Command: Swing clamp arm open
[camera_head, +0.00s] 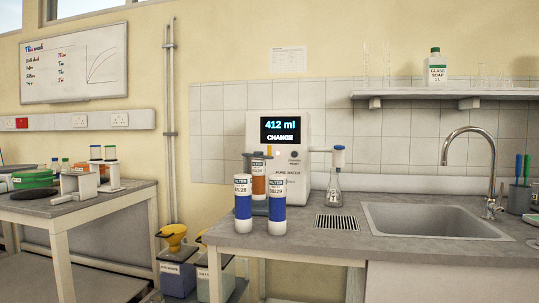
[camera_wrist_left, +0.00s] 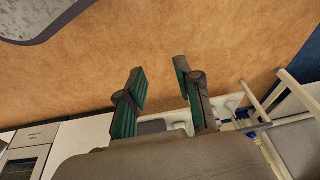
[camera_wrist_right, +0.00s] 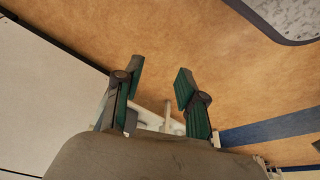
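A white water unit (camera_head: 307,155) stands against the tiled wall, its screen (camera_head: 281,129) reading "412 ml" and "CHANGE". In front of it, a used-looking brown filter cartridge (camera_head: 259,186) sits upright in a grey-blue holder (camera_head: 247,163). A grey-blue part crosses the holder's top, with a small yellowish piece beside it; I cannot tell for certain which part is the clamp arm. My left gripper (camera_wrist_left: 159,68) and right gripper (camera_wrist_right: 160,66) are open and empty, pointing at open floor and furniture. Neither shows in the head view, so both are away from the holder.
Two blue-and-white filter cartridges (camera_head: 243,205) (camera_head: 277,208) stand at the counter's front left. Bins (camera_head: 178,272) stand below left. A cluttered table (camera_head: 62,208) is at left.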

